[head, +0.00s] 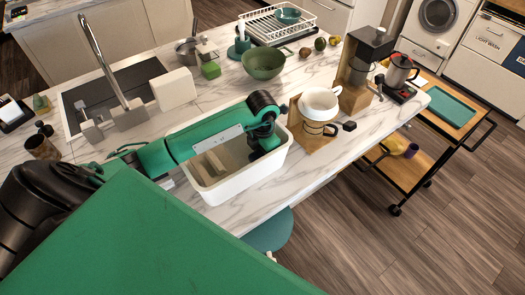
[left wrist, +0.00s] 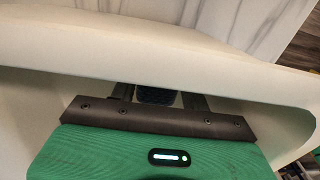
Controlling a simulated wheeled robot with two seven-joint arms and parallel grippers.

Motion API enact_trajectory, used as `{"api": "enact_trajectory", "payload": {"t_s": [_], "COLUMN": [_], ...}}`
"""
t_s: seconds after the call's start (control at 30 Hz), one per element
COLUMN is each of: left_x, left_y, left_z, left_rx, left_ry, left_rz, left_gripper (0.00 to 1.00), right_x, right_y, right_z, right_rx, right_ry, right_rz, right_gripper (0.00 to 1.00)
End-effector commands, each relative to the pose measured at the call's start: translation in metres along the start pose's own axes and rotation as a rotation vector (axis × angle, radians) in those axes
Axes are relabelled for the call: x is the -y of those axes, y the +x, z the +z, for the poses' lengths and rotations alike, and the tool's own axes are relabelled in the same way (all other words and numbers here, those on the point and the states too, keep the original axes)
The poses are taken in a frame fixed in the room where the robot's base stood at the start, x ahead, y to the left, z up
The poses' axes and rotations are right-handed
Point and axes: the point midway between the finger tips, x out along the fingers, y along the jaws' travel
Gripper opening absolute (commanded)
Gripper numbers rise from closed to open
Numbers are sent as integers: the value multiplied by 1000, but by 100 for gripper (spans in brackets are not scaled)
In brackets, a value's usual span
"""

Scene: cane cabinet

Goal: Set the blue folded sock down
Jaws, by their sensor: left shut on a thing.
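The blue folded sock (left wrist: 157,96) shows in the left wrist view as a small dark blue patch between my left gripper's fingers. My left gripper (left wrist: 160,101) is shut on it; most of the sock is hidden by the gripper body. A white bin (head: 219,196) stands on the marble counter in the head view. My left arm reaches across the bin and bends down into it, hiding the gripper and sock from the head view. In the left wrist view the bin's white wall (left wrist: 150,45) rises just beyond the fingers. My right gripper is not in view.
A wooden stand (head: 309,142) with a white cup (head: 318,102) is right of the bin. A green bowl (head: 264,63), coffee maker (head: 365,52) and kettle (head: 398,70) stand behind. The sink faucet (head: 103,62) is at left. Bare marble (head: 345,155) lies at the counter's right edge.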

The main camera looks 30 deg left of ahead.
Motion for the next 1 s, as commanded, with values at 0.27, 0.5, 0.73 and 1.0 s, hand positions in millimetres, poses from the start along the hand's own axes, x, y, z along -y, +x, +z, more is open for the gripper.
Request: {"api": "enact_trajectory", "payload": {"t_s": [0.27,0.5,0.73,1.0], "left_x": [0,0,-1,-1], "left_y": [3,3,-5,-58], "left_z": [0,0,1,1], "left_rx": [0,-1,1,4], "left_ry": [0,0,0,1], "left_rz": [0,0,1,4], "left_gripper": [62,68,68,68], "right_x": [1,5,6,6], "right_y": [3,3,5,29], "right_z": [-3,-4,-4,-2], "right_rx": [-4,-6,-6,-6], "right_ry": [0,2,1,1], "right_rz": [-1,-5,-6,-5], "right_gripper": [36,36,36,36]}}
